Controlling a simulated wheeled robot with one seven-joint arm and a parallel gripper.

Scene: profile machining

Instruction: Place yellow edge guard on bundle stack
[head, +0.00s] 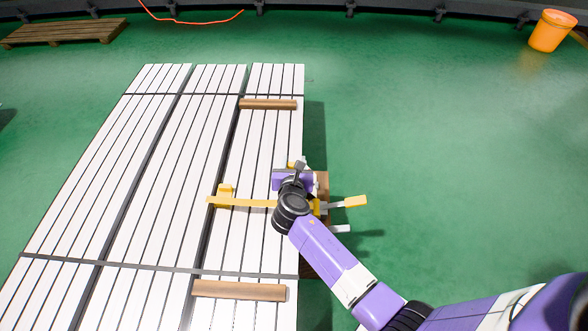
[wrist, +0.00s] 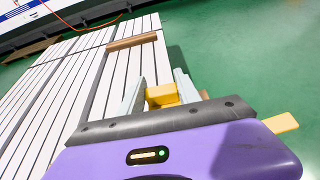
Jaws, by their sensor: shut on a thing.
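The bundle stack (head: 145,150) is long white profiles in three side-by-side rows with dark straps across; it also shows in the wrist view (wrist: 70,75). My gripper (head: 297,166) is over the right edge of the right-hand row. In the wrist view, my gripper's pale fingers (wrist: 158,88) are shut on a yellow block, the edge guard (wrist: 162,96).
A long yellow bar (head: 240,202) lies across the right-hand row, passing under my wrist. A yellow-ended piece (head: 355,201) sticks out right of the stack. Wooden battens (head: 268,104) (head: 240,290) lie on top.

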